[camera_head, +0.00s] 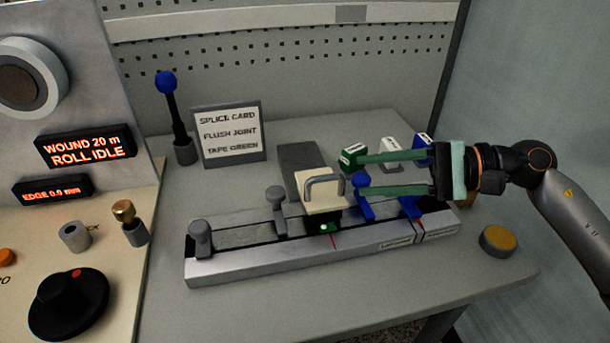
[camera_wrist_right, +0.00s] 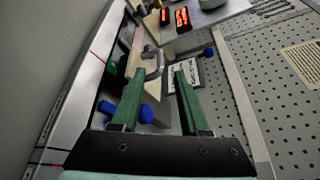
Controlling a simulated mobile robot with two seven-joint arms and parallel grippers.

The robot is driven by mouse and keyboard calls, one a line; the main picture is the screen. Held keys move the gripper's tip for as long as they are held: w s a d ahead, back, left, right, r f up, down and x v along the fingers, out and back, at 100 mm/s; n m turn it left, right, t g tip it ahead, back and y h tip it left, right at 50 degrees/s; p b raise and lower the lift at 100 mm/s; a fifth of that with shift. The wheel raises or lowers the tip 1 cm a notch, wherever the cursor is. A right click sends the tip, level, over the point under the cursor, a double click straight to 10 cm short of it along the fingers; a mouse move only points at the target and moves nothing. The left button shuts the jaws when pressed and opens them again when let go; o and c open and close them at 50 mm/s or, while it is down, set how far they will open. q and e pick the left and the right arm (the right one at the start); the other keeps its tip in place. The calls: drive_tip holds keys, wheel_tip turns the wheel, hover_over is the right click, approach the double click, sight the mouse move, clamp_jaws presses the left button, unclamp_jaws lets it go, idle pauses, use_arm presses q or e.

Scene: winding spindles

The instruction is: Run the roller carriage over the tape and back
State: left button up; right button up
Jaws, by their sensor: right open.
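The roller carriage (camera_head: 318,204), a cream block with a grey arched handle (camera_head: 322,183), sits on the long metal splice track (camera_head: 270,262). A dark green patch (camera_head: 326,228) with a bright spot shows just below it; I cannot tell whether this is tape. My right gripper (camera_head: 362,175) is open and empty. Its green fingers point left toward the carriage, with the tips just right of the handle. In the right wrist view the handle (camera_wrist_right: 155,62) lies just ahead of the fingers (camera_wrist_right: 158,80), not between them. My left gripper is out of view.
Grey clamps (camera_head: 275,205) and blue clamps (camera_head: 363,200) stand along the track. Green (camera_head: 352,155) and white (camera_head: 392,150) labelled blocks stand behind it. A splice card (camera_head: 228,133) and blue-knobbed lever (camera_head: 170,100) are at back left. A yellow button (camera_head: 498,239) is at right.

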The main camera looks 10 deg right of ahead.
sight(314, 180)
drive_tip(key=p+x, duration=0.2)
drive_tip(key=x, duration=0.8)
drive_tip(key=shift+a+r, duration=0.1)
drive_tip(key=shift+a, duration=0.1)
drive_tip(key=shift+w+a, duration=0.1)
drive_tip(key=shift+a, duration=0.25)
clamp_jaws()
idle(0.7)
